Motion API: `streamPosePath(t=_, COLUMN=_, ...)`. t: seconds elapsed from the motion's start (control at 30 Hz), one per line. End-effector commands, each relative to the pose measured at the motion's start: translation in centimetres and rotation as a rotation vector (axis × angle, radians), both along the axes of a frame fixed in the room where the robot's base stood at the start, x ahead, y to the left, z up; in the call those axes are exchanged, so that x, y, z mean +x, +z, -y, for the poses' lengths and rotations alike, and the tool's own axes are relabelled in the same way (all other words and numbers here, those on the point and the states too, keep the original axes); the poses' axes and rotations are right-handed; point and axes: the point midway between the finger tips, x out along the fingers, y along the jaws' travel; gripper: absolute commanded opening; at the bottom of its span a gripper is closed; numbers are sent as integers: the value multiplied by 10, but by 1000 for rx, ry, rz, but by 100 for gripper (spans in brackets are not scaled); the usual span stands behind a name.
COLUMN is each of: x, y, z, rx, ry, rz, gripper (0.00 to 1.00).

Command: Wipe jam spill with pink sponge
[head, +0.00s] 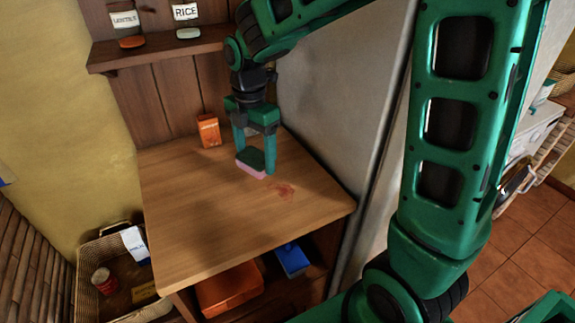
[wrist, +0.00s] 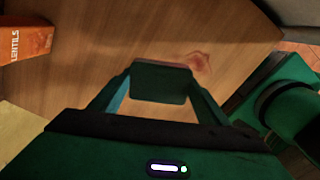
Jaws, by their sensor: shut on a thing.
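My gripper (head: 255,158) is shut on a sponge (head: 251,169) with a pink lower face and a dark green top. It is over the wooden counter (head: 190,215), and whether the sponge touches the wood is hard to tell. The wrist view shows the sponge's dark side (wrist: 160,82) between the fingers, with a thin pink edge at its far side. The jam spill (head: 284,191) is a reddish smear on the counter, just right of and nearer than the sponge. The smear (wrist: 199,63) also shows beside the sponge in the wrist view.
An orange lentils box (head: 208,131) stands at the counter's back, left of my gripper. A grey panel (head: 325,90) bounds the right side. A wooden shelf (head: 160,50) hangs above. A wicker basket (head: 92,290) is at lower left. The counter's front left is bare.

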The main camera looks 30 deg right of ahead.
Motion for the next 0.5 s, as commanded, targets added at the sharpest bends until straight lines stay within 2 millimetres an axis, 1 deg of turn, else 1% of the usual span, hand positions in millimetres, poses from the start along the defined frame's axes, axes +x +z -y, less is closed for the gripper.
streamPosePath(t=0.1, x=1, y=11, z=-2, rx=0, ry=2, rz=2, gripper=45)
streamPosePath(t=0.23, x=0, y=21, z=-3, rx=0, ry=4, rz=1, gripper=45)
streamPosePath(t=0.33, x=0, y=26, z=-3, rx=1, ry=4, rz=2, gripper=45)
streamPosePath(t=0.5, x=0, y=27, z=-4, rx=0, ry=5, rz=1, gripper=45)
